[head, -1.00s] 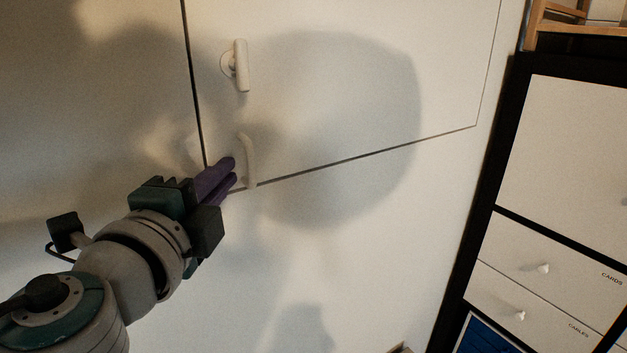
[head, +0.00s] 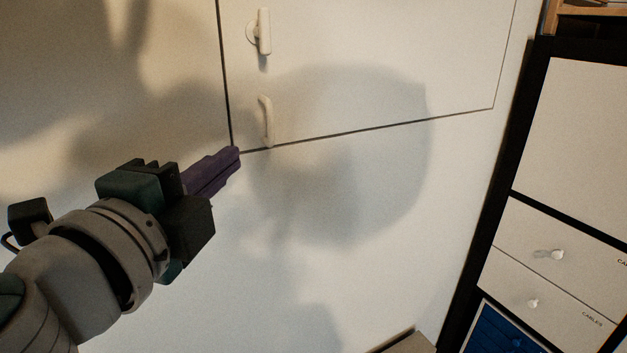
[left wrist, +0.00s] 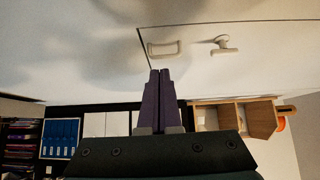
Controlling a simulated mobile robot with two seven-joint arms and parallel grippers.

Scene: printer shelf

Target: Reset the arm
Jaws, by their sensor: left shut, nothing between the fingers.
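My left gripper (head: 232,158) comes in from the left in the head view. Its purple fingers are shut with nothing between them, and they appear just below the lower left corner of a pale wall panel or door (head: 370,60). The panel has a curved handle (head: 266,120) and a knob-like latch (head: 263,32) above it. In the left wrist view the shut fingertips (left wrist: 160,72) point toward the curved handle (left wrist: 164,48), with the latch (left wrist: 222,45) to its right. The fingers look apart from the handle. My right gripper is not in view.
A dark-framed shelf unit (head: 513,150) with white drawers (head: 530,250) and a blue front (head: 505,335) stands at the right. A box-like edge (head: 405,342) shows at the bottom. The wrist view also shows a wooden shelf (left wrist: 232,115). The white wall below the panel is clear.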

